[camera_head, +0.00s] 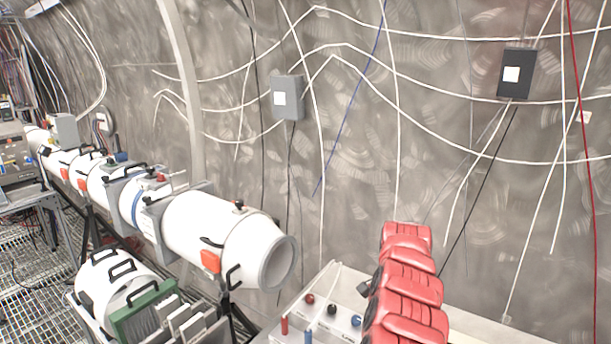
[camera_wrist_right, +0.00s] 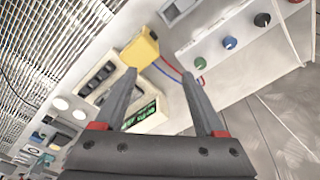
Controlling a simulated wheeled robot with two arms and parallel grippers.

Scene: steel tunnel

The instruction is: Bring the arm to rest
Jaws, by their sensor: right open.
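My right gripper (camera_wrist_right: 160,77) shows in the right wrist view. Its two dark fingers stand well apart, with nothing held between them. Beyond the fingers lie a beige unit with a green display (camera_wrist_right: 141,115) and a yellow box (camera_wrist_right: 140,50); I cannot tell how far away they are. In the head view a red, segmented arm (camera_head: 405,285), which I take for my right arm, rises at the lower right; its gripper cannot be made out there. My left gripper is in neither view.
A white panel with coloured knobs (camera_head: 318,322) stands left of the red arm; a white box with knobs (camera_wrist_right: 245,35) shows in the wrist view. A large white tube (camera_head: 205,228) runs along the left. A curved metal wall (camera_head: 350,170) with cables and small boxes stands behind.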

